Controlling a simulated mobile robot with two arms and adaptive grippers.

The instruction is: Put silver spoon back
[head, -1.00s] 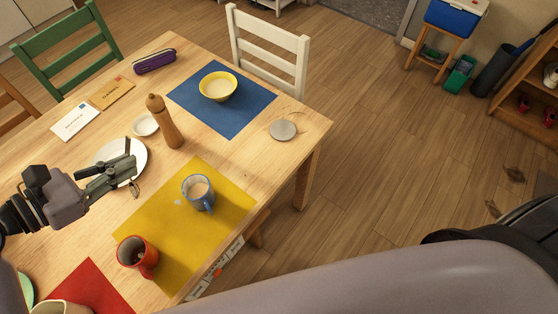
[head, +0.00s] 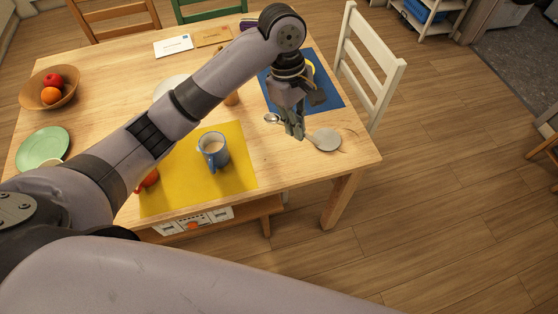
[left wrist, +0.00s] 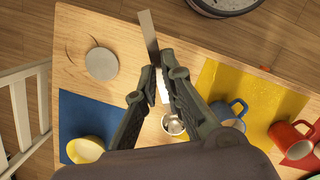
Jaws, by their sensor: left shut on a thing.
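The silver spoon shows its bowl (head: 272,118) in the head view, just left of my left gripper (head: 294,130). In the left wrist view my left gripper (left wrist: 161,76) is shut on the spoon's handle (left wrist: 148,32). The spoon's bowl (left wrist: 174,124) lies on the near side of the fingers and the handle sticks out past the fingertips. The gripper is over bare table between the blue mat and the yellow mat, beside a round grey disc (head: 326,140). I cannot tell whether the spoon touches the table. My right gripper is not in view.
A blue mug (head: 213,152) stands on the yellow mat (head: 240,172). A yellow bowl (left wrist: 85,149) sits on the blue mat (left wrist: 72,112). A red mug (left wrist: 290,138) is beyond the blue one. A white chair (head: 372,75) stands close to the table's right end.

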